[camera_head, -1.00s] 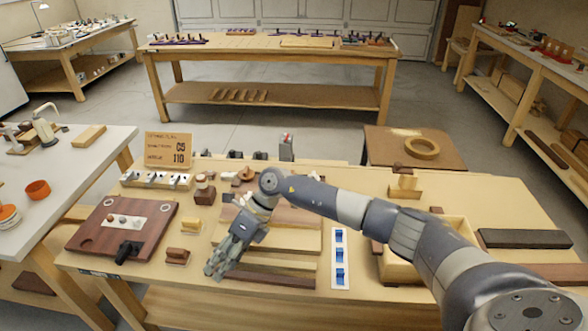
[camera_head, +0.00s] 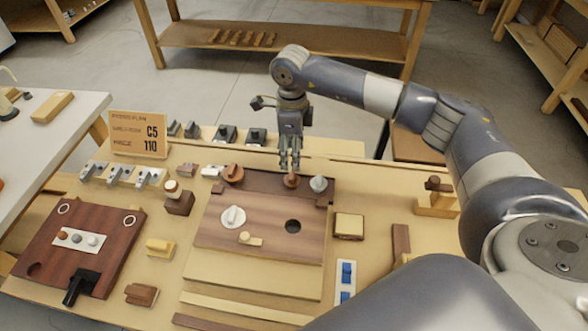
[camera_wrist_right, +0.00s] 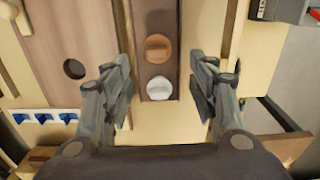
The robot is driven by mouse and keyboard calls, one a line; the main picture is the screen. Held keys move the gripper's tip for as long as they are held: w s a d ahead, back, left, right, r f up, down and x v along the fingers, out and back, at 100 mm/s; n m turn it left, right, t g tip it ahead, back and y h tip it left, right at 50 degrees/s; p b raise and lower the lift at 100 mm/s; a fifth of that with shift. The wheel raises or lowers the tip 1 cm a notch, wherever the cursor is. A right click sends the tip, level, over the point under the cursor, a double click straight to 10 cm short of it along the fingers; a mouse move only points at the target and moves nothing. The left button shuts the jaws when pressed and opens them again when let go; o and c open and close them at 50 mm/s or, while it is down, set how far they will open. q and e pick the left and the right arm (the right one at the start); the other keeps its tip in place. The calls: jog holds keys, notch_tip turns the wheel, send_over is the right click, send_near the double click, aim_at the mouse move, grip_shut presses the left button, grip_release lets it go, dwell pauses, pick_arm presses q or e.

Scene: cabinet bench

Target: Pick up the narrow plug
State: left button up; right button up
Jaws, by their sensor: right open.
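Round plugs stand at the back of the wooden board (camera_head: 215,240): a brown one (camera_head: 291,181), a light grey one (camera_head: 318,183) to its right, and another brown one (camera_head: 233,173) further left. I cannot tell which is the narrow plug. My right gripper (camera_head: 289,168) points down just above or behind the middle brown plug. In the wrist view the open, empty jaws (camera_wrist_right: 160,80) straddle the strip where the brown plug (camera_wrist_right: 157,48) and the grey plug (camera_wrist_right: 158,88) stand. My left gripper is out of view.
A sign (camera_head: 138,134) and a row of metal fixtures (camera_head: 120,175) stand at the back left. A dark red board (camera_head: 80,240) lies left. Blocks (camera_head: 349,226) and a blue-and-white strip (camera_head: 345,280) lie right of the wooden board.

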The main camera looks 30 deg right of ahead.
aim_at(292, 175)
jog(key=f, duration=0.3)
jog(key=shift+s+a+f+p, duration=0.2)
jog(key=shift+s+a+p, duration=0.1)
jog(key=shift+s+p, duration=0.05)
jog(key=shift+f, duration=0.3)
notch_tip(292, 175, down, 4)
jog(key=shift+w+d+f+p, duration=0.1)
jog(key=shift+f+p, duration=0.05)
jog(key=shift+p, duration=0.85)
jog(key=shift+f, duration=0.35)
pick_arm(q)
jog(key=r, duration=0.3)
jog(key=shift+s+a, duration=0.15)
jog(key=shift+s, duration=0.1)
pick_arm(e)
jog(key=shift+w+f, duration=0.1)
jog(key=shift+f, duration=0.1)
jog(key=c, duration=0.7)
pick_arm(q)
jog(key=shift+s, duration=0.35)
